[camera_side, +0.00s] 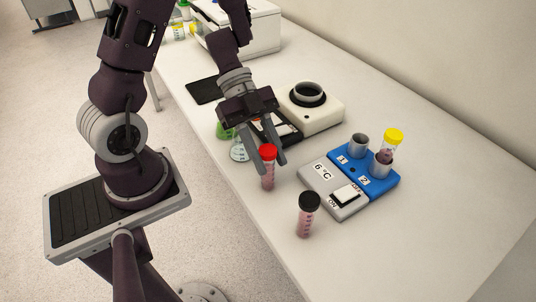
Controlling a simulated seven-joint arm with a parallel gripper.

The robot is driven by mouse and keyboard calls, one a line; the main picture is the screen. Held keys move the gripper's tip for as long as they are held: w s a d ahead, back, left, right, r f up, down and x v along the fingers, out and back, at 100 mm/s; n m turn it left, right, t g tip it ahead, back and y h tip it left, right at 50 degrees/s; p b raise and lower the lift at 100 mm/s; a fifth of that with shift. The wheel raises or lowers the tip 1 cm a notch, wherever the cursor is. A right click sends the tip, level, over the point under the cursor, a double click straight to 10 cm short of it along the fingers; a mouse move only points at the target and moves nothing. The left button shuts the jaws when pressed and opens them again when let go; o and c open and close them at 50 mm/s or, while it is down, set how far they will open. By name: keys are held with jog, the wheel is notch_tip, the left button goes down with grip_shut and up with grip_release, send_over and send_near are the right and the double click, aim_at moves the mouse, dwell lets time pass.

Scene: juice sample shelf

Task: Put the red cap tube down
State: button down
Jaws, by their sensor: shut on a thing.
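The red cap tube (268,172) is upright with pinkish contents, near the middle of the table. My gripper (269,162) points down with its two fingers on either side of the red cap and is shut on the tube. I cannot tell whether the tube's bottom touches the table.
A black cap tube (307,218) stands in front, to the right. A blue and grey cooler block (345,182) holds a yellow cap tube (391,146). A white device (313,112) with a dark ring stands behind. Green-tinted glassware (227,131) is left. The table's right side is clear.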

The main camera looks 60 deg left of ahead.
jog(key=shift+f, duration=0.1)
jog(key=c, duration=1)
grip_release()
jog(key=shift+c, duration=0.2)
